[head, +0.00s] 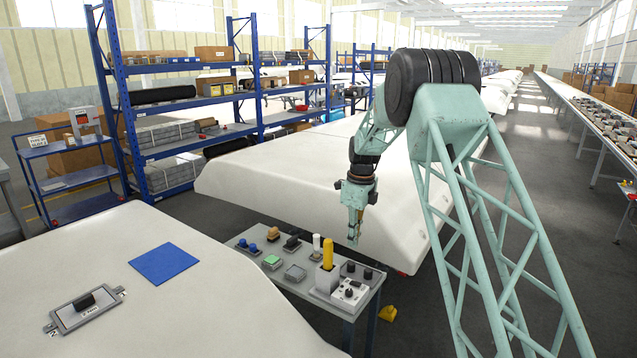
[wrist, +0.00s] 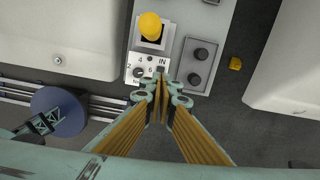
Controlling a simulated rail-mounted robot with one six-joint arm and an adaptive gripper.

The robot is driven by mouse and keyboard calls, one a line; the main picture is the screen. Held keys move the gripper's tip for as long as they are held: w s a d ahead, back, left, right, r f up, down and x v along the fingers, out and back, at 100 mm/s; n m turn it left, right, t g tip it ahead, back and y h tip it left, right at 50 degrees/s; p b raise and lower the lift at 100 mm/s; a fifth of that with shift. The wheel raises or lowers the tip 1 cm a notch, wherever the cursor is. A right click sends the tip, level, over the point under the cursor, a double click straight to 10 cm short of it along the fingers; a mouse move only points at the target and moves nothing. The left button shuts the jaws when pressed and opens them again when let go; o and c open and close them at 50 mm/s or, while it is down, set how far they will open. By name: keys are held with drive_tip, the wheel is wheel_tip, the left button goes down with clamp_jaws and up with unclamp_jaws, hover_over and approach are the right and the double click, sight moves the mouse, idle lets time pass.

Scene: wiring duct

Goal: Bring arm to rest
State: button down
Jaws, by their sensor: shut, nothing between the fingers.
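My gripper (head: 355,240) hangs at the end of my arm, pointing down, in the middle of the head view. Its fingers are shut with nothing between them. In the wrist view the fingertips (wrist: 160,88) meet just in front of a box with a numbered dial (wrist: 138,72) and an "IN" label. In the head view the gripper is above and behind the right part of a small grey bench (head: 368,302), apart from it. My arm bends down from a large black joint at its top.
The bench carries a yellow upright cylinder (head: 328,254), a dial box (head: 348,291), a green-topped block (head: 272,262) and several knobs. A blue square (head: 163,264) and a plate with a black handle (head: 85,306) lie on the white surface at left. A yellow object (head: 388,313) sits on the floor.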

drive_tip(key=s+d+r+n+t+b, duration=0.1)
drive_tip(key=s+d+r+n+b, duration=0.15)
drive_tip(key=s+r+n, duration=1.3)
drive_tip(key=s+d+r, duration=0.1)
drive_tip(key=s+r, duration=0.4)
drive_tip(key=s, duration=0.4)
drive_tip(key=s+d+r+t, duration=0.1)
drive_tip(key=s+r, duration=0.4)
drive_tip(key=s, duration=0.3)
drive_tip(key=s+d+r, duration=0.1)
drive_tip(key=s+r, duration=0.4)
drive_tip(key=s, duration=0.4)
drive_tip(key=s+f+n, duration=0.1)
drive_tip(key=s+n, duration=0.2)
drive_tip(key=s, duration=0.6)
drive_tip(key=s+f+n+t+b, duration=0.1)
drive_tip(key=s+f+n, duration=0.1)
drive_tip(key=s, duration=0.8)
drive_tip(key=s+d+f+n+b, duration=0.1)
drive_tip(key=s+n, duration=0.3)
drive_tip(key=s, duration=0.6)
drive_tip(key=shift+f+h, duration=0.3)
drive_tip(key=shift+f, duration=0.45)
